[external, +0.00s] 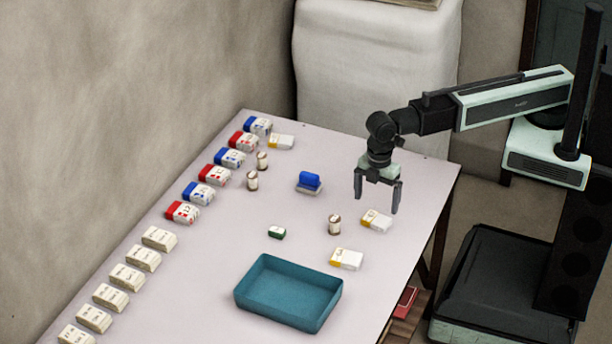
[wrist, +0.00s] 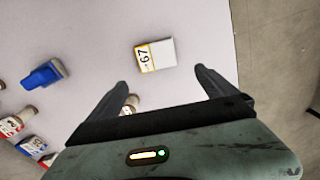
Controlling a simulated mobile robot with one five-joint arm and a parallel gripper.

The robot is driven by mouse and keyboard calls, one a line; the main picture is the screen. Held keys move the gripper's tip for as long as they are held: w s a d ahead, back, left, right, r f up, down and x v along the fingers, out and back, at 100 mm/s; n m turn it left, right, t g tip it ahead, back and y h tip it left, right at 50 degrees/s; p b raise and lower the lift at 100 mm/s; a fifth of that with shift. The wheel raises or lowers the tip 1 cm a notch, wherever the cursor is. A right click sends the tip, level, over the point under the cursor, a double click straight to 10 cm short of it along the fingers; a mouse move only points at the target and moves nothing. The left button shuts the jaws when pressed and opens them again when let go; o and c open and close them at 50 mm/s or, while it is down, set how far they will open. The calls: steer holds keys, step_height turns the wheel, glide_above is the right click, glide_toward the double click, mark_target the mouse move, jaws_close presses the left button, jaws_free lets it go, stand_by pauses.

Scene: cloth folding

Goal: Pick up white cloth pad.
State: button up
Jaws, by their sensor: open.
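Several small white pads with a yellow end lie on the pale table. One pad (external: 376,221) is just below my gripper (external: 377,204) in the external view, another (external: 346,259) is nearer the tray, and a third (external: 281,142) is at the far end. In the wrist view, a white pad with a yellow-edged label reading 67 (wrist: 162,53) lies ahead of my gripper (wrist: 161,77), apart from both fingers. My gripper is open and empty, pointing down above the table. Which pad is the cloth pad I cannot tell for certain.
A teal tray (external: 255,293) stands at the near side. Red and blue-ended boxes (external: 183,212) and cream stacks (external: 127,277) line the left edge.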

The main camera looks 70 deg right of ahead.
mark_target(375, 221)
steer(key=f+b, duration=0.8)
steer(key=shift+d+f, duration=0.1)
steer(key=shift+d, duration=0.3)
steer(key=shift+r, duration=0.2)
steer(key=shift+c, duration=0.3)
steer(key=c, duration=1.4)
steer(key=shift+r, duration=0.1)
step_height(375, 221, up, 10)
steer(key=p, duration=1)
